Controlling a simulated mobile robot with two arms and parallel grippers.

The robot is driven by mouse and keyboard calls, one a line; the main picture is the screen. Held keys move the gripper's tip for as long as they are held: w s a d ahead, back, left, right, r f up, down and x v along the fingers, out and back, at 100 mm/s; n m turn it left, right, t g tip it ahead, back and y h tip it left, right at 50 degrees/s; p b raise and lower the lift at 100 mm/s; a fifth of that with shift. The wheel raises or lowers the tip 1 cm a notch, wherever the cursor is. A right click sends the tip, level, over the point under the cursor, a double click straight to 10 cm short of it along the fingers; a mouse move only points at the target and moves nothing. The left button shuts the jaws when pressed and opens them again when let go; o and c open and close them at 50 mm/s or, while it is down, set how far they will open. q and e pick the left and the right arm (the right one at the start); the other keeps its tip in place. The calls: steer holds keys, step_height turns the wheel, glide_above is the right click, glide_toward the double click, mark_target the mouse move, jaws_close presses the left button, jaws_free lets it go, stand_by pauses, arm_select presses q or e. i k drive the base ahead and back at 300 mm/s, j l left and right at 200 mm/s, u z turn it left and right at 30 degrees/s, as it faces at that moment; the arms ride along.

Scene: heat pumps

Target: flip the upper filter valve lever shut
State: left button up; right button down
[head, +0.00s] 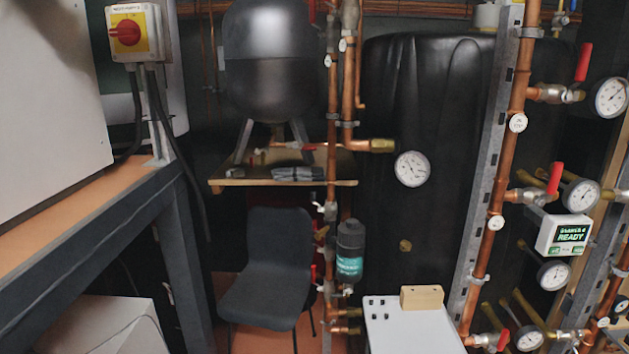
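The dark filter canister (350,238) with a teal label hangs on the vertical copper pipes in the middle of the head view. A small valve with a pale end (319,207) sits on the pipe to its upper left. A red piece (314,272), perhaps a lever, shows at the canister's lower left. Which part is the upper filter valve lever, and how it is turned, is too small to tell. Neither of my grippers is in view.
A grey chair (268,265) stands left of the filter, below a wooden shelf (230,182). A white-topped table (408,330) with a wooden block (421,298) stands in front right. A steel frame (170,200) is at left; copper pipes with gauges (411,169) and red levers fill the right.

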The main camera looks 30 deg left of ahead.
mark_target(313, 191)
steer(key=i+u, duration=0.15)
steer(key=u, duration=0.25)
steer(key=i+u, duration=0.2)
steer(key=u, duration=0.2)
steer(key=i+u, duration=0.15)
steer(key=u, duration=0.25)
steer(key=i+j+u, duration=0.15)
steer(key=u, duration=0.25)
steer(key=i+u, duration=0.55)
steer(key=u, duration=0.3)
